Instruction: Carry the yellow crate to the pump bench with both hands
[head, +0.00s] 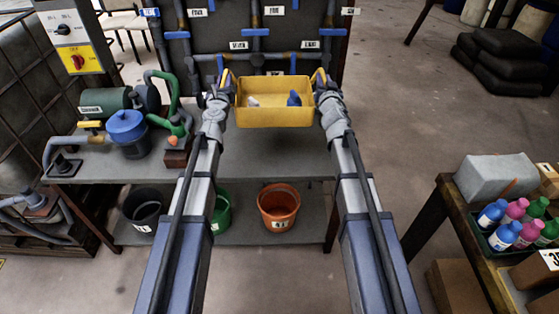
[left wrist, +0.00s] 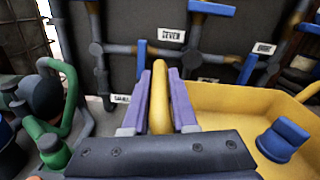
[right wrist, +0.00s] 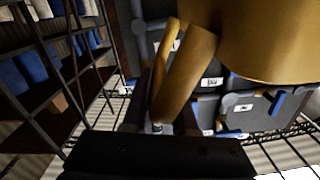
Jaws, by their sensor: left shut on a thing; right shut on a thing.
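The yellow crate (head: 273,116) is level between my two hands, over the back part of the pump bench (head: 262,158). I cannot tell whether its underside touches the bench top. A small white thing and a blue thing (head: 294,99) lie inside it. My left gripper (head: 226,78) is shut on the crate's left handle, which stands between the fingers in the left wrist view (left wrist: 160,95). My right gripper (head: 320,78) is shut on the right handle (right wrist: 182,80); the right wrist view is dark and partly hides its fingertips.
A green pump (head: 105,100) and a blue-lidded pot (head: 128,130) stand on the bench's left side. A pipe board (head: 260,35) rises behind the crate. Buckets, one orange (head: 278,205), sit on the lower shelf. A table with bottles (head: 515,225) stands at right. The bench top before the crate is clear.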

